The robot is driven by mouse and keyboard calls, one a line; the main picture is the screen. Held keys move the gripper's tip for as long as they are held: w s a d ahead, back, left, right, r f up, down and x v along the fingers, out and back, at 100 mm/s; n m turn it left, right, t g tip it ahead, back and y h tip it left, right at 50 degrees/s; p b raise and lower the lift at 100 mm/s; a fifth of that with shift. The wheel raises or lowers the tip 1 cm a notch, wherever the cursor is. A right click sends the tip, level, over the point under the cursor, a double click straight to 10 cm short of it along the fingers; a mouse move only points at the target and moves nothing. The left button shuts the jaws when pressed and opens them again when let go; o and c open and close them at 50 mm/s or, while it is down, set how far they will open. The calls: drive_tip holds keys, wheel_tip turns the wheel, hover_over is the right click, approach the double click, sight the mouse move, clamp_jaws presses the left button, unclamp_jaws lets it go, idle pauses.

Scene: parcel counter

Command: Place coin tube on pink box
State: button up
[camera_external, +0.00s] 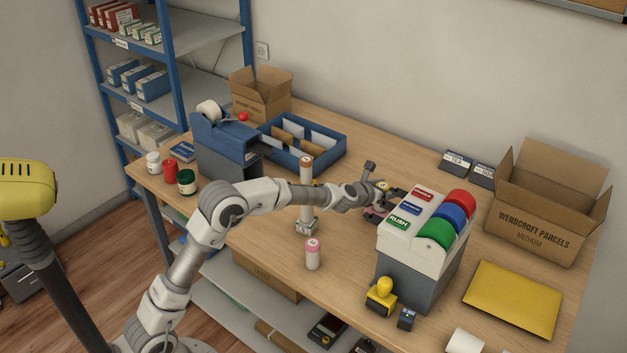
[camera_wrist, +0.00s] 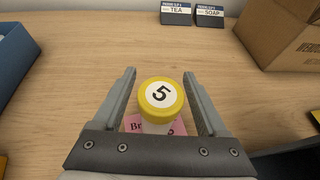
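A coin tube with a yellow cap marked 5 (camera_wrist: 161,94) and a white body stands between my gripper's fingers (camera_wrist: 158,74) in the wrist view. The fingers are open, with a small gap on each side of the cap. A pink box (camera_wrist: 133,124) with dark lettering shows at the foot of the tube; the tube seems to stand on it, but the contact is hidden. In the external view, the yellow cap (camera_external: 384,185) shows at my gripper (camera_external: 388,194), and a bit of the pink box (camera_external: 374,214) shows below.
A pink-capped tube (camera_external: 312,256) and a tall white column (camera_external: 306,190) stand left of my gripper. A grey dispenser with coloured rolls (camera_external: 415,262) is close on the right. A blue tray (camera_external: 336,157) and an open carton (camera_external: 535,215) lie farther away.

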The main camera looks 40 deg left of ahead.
drive_tip(key=shift+r, duration=0.1)
drive_tip(key=shift+r+p, duration=0.2)
drive_tip(key=shift+p, duration=0.15)
drive_tip(key=b+v, duration=0.1)
drive_tip(key=v, duration=1.1)
drive_tip(key=shift+b, duration=0.3)
